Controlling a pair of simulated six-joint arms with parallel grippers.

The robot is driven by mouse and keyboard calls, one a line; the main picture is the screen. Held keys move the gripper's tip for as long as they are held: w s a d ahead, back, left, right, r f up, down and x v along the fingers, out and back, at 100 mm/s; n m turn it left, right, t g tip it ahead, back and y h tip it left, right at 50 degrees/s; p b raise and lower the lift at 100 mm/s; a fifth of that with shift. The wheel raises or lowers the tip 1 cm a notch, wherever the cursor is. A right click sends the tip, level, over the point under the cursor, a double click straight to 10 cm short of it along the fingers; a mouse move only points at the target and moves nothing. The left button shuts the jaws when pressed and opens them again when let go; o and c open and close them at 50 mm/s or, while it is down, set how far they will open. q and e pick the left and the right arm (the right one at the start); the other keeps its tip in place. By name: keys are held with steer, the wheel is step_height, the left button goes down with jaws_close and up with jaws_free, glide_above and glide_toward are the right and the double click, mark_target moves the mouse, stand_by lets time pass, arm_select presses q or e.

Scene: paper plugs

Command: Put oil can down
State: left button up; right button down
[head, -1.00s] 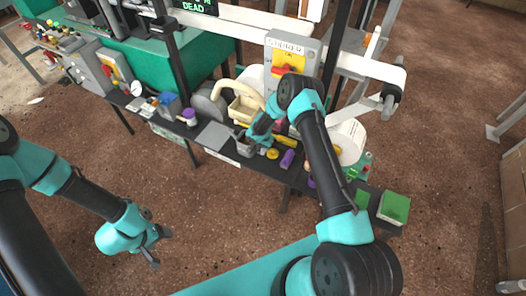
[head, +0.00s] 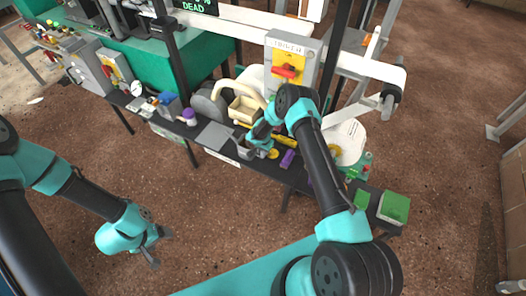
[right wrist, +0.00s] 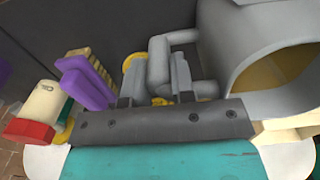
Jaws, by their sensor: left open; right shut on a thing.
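My left gripper (head: 159,247) is open and empty over the brown floor, away from the bench.
Purple pieces (right wrist: 88,82) and a red-ended cream cylinder (right wrist: 40,112) lie left of the right jaws. A grey hollow body (right wrist: 220,50) is close on the right. A yellow panel with a red lever (head: 287,70) stands behind. A flat grey plate (head: 214,135) lies left.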

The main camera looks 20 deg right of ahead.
steer(key=c, duration=1)
jaws_free()
steer(key=shift+o, duration=0.2)
step_height(320, 180, up, 12)
steer(key=shift+r, duration=0.1)
steer(key=s+a+r+n+y, duration=0.1)
steer(key=s+a+r+n, duration=0.1)
steer(key=s, duration=0.9)
steer(key=s+a+r+n+y, duration=0.1)
steer(key=s+a+r+n, duration=0.1)
steer(key=s, duration=0.9)
steer(key=s+a+r+n+y, duration=0.1)
steer(key=s+a+r+n, duration=0.2)
steer(key=s, duration=0.7)
steer(key=shift+s+a+n+t+y, duration=0.15)
steer(key=shift+s+n+t+y, duration=0.25)
steer(key=shift+n, duration=0.3)
